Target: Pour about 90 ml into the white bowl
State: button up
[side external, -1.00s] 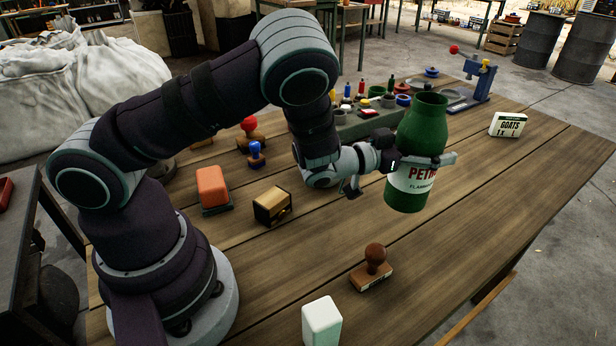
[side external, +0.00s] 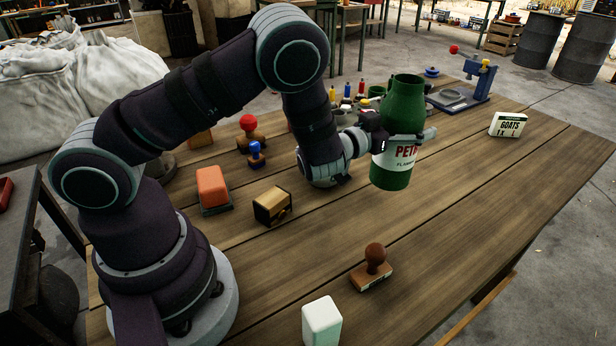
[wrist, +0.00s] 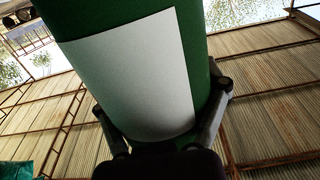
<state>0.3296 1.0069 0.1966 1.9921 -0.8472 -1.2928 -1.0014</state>
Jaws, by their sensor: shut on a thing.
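A green bottle (side external: 402,102) with a white label reading "PET…" is upright in my gripper (side external: 405,142), slightly above or close to the table; the gap is hard to judge. My gripper is shut around the bottle at its label. In the wrist view the bottle (wrist: 120,75) fills the middle, with my gripper (wrist: 165,125) fingers on both sides. The bottle's contents are not visible. I cannot make out a white bowl in either view; the bottle and arm hide part of the table behind them.
Behind the bottle are small coloured bottles (side external: 347,90) and a blue stand (side external: 478,80). A "GOATS" sign block (side external: 507,124) is at the right. Stamps (side external: 374,265), an orange block (side external: 212,186) and a white block (side external: 321,322) lie nearer. The table's right front is clear.

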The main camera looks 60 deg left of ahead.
jog(key=s+a+n+g+y, duration=0.1)
jog(key=a+n+y, duration=0.3)
jog(key=a+y, duration=0.25)
jog(key=s+a+n+g+y, duration=0.5)
jog(key=s+a+g, duration=0.1)
jog(key=s, duration=0.2)
jog(key=s+a+n+g+y, duration=0.5)
jog(key=s+n+g+y, duration=0.1)
jog(key=s, duration=0.3)
jog(key=shift+s+a+f+n+g, duration=0.3)
jog(key=shift+a+f+g, duration=0.1)
jog(key=shift+g, duration=0.1)
jog(key=shift+w+d+r+m+y, duration=0.15)
jog(key=shift+m+y, duration=0.1)
jog(key=shift+m, duration=0.15)
